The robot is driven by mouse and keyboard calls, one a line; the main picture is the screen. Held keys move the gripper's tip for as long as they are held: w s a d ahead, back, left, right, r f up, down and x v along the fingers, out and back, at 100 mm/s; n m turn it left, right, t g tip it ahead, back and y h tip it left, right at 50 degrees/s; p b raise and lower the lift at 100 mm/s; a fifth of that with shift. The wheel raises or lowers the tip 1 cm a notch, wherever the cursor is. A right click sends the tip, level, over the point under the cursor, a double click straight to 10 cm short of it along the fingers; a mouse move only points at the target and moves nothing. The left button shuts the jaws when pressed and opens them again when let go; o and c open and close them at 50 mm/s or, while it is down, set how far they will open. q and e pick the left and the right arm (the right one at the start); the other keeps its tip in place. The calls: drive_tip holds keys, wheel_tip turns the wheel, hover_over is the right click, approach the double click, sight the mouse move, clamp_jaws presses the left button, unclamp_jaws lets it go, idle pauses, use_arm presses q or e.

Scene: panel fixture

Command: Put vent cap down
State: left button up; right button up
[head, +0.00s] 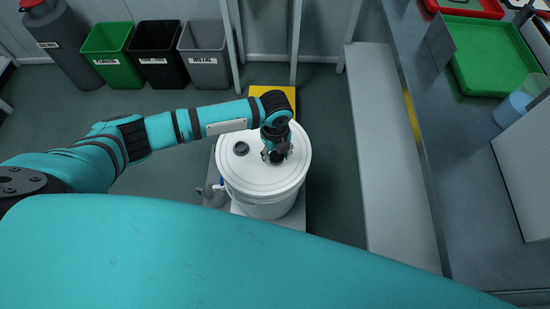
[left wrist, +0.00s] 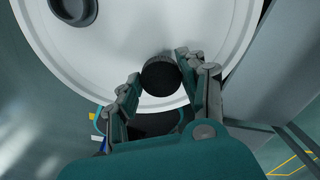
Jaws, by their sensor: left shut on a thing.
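The vent cap (left wrist: 161,76) is a small dark round cap with a ribbed edge. In the left wrist view it sits between the two fingertips of my left gripper (left wrist: 155,85), which is shut on it. In the head view my left gripper (head: 276,157) is over the right part of a white bucket's lid (head: 262,178). I cannot tell whether the cap touches the lid. A dark round opening or fitting (head: 241,148) is on the left part of the lid; it also shows at the top left of the left wrist view (left wrist: 73,8). My right gripper is not in view.
The bucket stands on a grey base with a yellow part (head: 272,98) behind it. Green (head: 107,55), black and grey bins stand at the back left. A bench (head: 465,150) with a green tray (head: 490,58) is on the right. A grey shelf (head: 385,150) runs beside it.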

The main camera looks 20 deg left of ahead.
sight(275, 157)
use_arm(q)
wheel_tip(275, 157, down, 3)
drive_tip(key=shift+s+r, duration=0.1)
drive_tip(key=shift+s, duration=0.05)
drive_tip(key=o, duration=0.8)
drive_tip(key=shift+f, duration=0.2)
drive_tip(key=shift+o, duration=0.2)
wheel_tip(275, 157, up, 12)
drive_tip(key=p, duration=0.1)
drive_tip(key=shift+r, duration=0.15)
drive_tip(key=shift+a, duration=0.1)
